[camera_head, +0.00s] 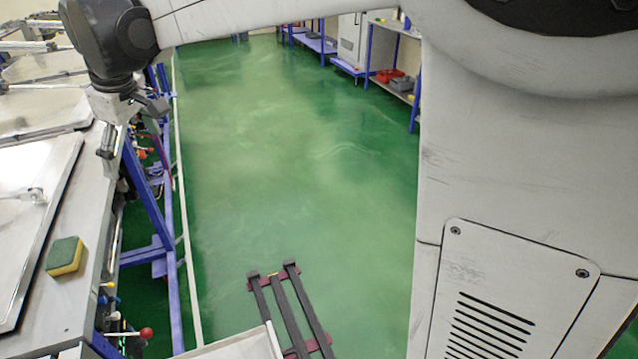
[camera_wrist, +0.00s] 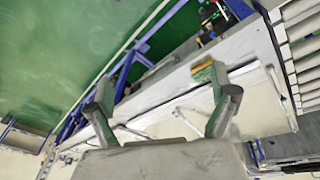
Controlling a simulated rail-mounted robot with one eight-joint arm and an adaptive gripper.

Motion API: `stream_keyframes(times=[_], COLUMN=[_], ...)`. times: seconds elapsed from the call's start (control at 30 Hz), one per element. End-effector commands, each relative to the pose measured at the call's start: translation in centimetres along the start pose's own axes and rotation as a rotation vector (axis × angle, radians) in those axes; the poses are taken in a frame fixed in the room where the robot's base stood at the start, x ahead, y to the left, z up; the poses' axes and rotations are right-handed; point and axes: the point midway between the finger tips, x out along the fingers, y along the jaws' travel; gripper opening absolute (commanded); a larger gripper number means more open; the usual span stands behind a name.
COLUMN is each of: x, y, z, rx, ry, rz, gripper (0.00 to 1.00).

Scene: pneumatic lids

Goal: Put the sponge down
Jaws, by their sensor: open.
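The sponge (camera_head: 65,257), yellow with a green top, lies on the grey worktop (camera_head: 75,300) at the left of the head view, close to the worktop's right edge. My gripper (camera_head: 133,128) is above and beyond it, near the worktop's edge, and apart from the sponge. In the wrist view my gripper (camera_wrist: 155,98) has its two fingers spread wide, with nothing held between them.
A metal lid (camera_head: 35,205) lies left of the sponge. Blue frame legs (camera_head: 145,190) and red-knobbed levers (camera_head: 146,333) are beside the worktop. Dark rails (camera_head: 288,305) lie on the open green floor (camera_head: 290,170). Shelves (camera_head: 395,75) stand at the back right.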

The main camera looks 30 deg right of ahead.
Motion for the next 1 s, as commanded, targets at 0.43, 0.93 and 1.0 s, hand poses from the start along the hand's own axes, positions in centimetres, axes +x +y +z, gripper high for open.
stream_keyframes(times=[0.43, 0.93, 1.0], x=[-3.3, -3.4, -3.1], y=[0.0, -2.1, -2.5], z=[11.4, 23.6, 25.1], rx=[0.235, 0.494, 0.530], ry=[0.086, 0.189, 0.205], rz=[0.070, 0.145, 0.156], gripper=[0.91, 0.91, 0.91])
